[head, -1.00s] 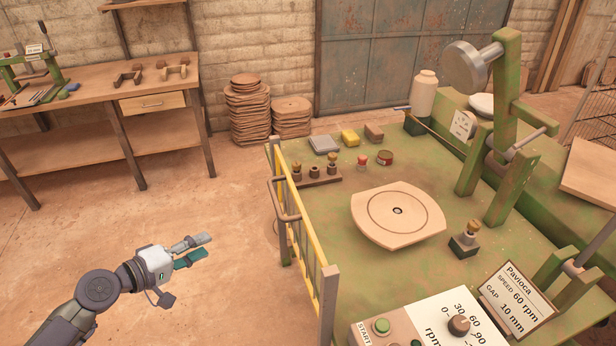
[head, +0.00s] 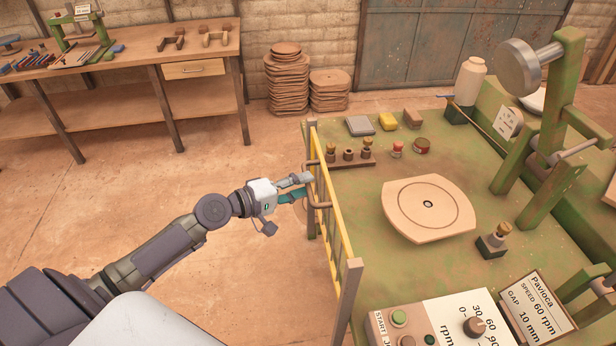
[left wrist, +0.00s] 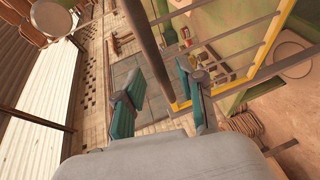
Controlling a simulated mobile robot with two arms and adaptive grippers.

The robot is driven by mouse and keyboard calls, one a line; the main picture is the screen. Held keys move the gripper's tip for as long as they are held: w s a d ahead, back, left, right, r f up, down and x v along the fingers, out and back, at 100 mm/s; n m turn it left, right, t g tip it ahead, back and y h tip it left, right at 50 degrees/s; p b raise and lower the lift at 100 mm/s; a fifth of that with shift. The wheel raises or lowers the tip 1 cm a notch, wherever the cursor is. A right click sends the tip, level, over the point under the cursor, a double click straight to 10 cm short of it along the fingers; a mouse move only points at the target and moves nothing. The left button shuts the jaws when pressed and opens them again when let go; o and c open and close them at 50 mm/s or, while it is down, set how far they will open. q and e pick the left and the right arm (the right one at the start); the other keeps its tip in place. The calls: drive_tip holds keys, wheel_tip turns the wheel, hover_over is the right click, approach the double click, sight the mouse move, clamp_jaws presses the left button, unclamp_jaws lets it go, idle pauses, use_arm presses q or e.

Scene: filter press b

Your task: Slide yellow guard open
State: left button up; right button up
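The yellow guard (head: 340,232) is a barred frame along the left edge of the green press table, between two upright posts. It also shows in the left wrist view (left wrist: 263,58). Its brown handle (head: 321,206) sticks out on the left side. My left gripper (head: 307,184) is at the handle, with its fingertips close to the bar. In the left wrist view its teal fingers (left wrist: 163,88) stand apart, and a dark bar runs down in the gap between them. I cannot tell whether they touch it. My right gripper is not in view.
A round-marked board (head: 405,207) lies on the green table (head: 370,285), with small jars and blocks behind it. A control panel (head: 445,325) is at the front. A wooden workbench (head: 130,65) stands back left. The floor left of the guard is clear.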

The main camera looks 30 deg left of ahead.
use_arm(q)
drive_tip(key=shift+x, duration=1.1)
clamp_jaws()
